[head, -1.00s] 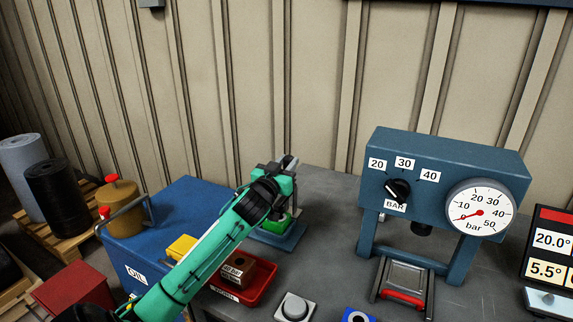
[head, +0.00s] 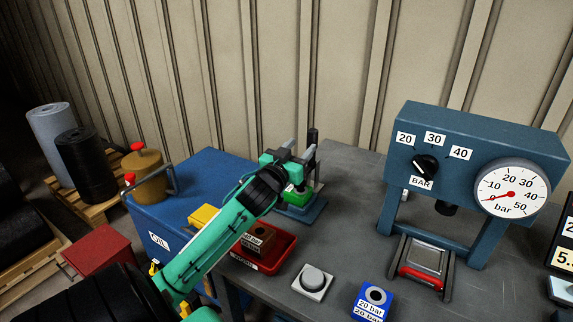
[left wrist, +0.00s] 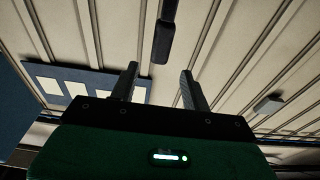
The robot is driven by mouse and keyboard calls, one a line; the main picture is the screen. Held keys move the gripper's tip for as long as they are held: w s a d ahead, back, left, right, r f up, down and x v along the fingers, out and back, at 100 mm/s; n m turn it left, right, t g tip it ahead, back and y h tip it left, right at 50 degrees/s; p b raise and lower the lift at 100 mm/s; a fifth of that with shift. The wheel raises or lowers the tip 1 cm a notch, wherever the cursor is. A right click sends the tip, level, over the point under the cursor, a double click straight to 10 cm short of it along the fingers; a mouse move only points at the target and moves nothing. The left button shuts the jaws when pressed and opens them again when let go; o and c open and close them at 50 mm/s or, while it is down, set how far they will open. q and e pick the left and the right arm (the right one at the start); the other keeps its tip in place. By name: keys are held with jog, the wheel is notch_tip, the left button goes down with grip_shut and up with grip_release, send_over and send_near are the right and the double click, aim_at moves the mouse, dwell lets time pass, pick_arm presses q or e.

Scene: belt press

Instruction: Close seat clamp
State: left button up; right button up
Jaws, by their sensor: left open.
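The seat clamp stands at the back of the grey bench on a blue base (head: 301,211), with a green block (head: 298,199) on it. Its upright black handle (head: 313,141) rises just behind my left gripper (head: 298,149). My arm and gripper hide much of the clamp. The left gripper is open and empty, with its fingers pointing up toward the handle. In the left wrist view the black handle (left wrist: 163,40) shows beyond and between the fingertips (left wrist: 159,68), with no visible contact. My right gripper is not in view.
A blue press with a gauge (head: 512,192) stands to the right. A red tray (head: 272,262) with a brown block, a grey button (head: 313,279) and a blue 20 bar block (head: 373,301) lie in front. A blue oil cabinet (head: 203,186) is at left.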

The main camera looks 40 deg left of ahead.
pick_arm(q)
jog(key=r+v, duration=0.1)
jog(key=v, duration=0.5)
jog(key=shift+s+f+b, duration=0.35)
jog(key=shift+s+f, duration=0.05)
jog(key=shift+f, duration=0.15)
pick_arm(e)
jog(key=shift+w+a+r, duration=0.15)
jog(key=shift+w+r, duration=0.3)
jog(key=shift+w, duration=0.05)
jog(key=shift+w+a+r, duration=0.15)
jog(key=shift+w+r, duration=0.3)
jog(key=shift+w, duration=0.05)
pick_arm(q)
jog(key=shift+d, duration=0.15)
